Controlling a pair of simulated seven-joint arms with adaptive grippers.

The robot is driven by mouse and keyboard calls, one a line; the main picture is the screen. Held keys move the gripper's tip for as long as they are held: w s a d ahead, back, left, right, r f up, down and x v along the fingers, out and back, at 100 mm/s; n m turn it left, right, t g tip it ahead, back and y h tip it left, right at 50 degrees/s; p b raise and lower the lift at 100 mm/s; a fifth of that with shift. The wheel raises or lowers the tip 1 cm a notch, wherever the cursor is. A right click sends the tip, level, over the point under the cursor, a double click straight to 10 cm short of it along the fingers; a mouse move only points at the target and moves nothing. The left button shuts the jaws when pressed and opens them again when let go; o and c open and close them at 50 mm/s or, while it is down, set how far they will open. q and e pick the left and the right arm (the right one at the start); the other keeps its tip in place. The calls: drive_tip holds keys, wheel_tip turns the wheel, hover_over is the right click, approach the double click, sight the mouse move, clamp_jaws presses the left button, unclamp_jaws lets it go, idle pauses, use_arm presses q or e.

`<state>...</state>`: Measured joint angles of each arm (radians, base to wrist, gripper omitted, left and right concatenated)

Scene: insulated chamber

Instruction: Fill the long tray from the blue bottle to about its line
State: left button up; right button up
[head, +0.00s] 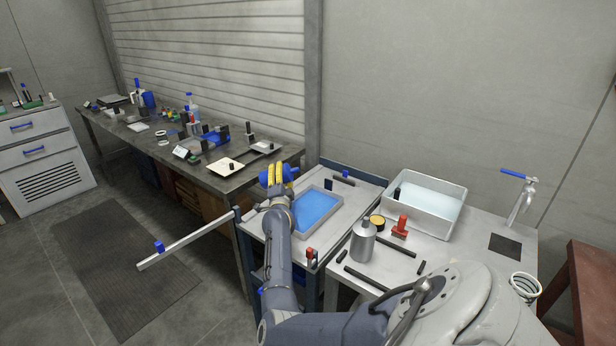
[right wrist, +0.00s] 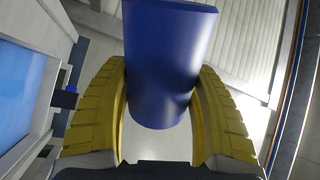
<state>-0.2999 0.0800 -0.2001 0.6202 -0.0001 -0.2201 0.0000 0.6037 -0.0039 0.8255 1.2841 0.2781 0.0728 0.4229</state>
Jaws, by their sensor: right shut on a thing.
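My right gripper (head: 279,176) has yellow fingers shut on the blue bottle (head: 291,173), just beyond the far left corner of a grey rectangular tray. In the right wrist view the bottle (right wrist: 165,65) sits between both yellow fingers (right wrist: 160,115). The grey tray (head: 337,214) holds a flat layer of bright blue; it looks like the long tray. Its blue surface also shows at the left of the right wrist view (right wrist: 22,95). I cannot make out a fill line or any stream. My left gripper is not in view.
A white tub (head: 452,221) with pale liquid stands to the right. A pale bar (head: 190,241) juts left from the stand. A cluttered dark bench (head: 115,122) is behind left.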

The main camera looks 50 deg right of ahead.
drive_tip(key=shift+m, duration=0.5)
idle(0.5)
drive_tip(key=shift+s+d+f+m+h, duration=0.3)
drive_tip(key=shift+s+d+m, duration=0.15)
drive_tip(key=shift+m, duration=0.55)
idle(1.5)
drive_tip(key=shift+r+m+g+h, duration=0.3)
drive_tip(key=shift+r+m+g, duration=0.25)
drive_tip(key=shift+m, duration=0.55)
idle(1.2)
drive_tip(key=shift+s+f+m, duration=0.1)
drive_tip(key=shift+f+m, duration=0.05)
drive_tip(key=shift+m, duration=0.45)
idle(0.9)
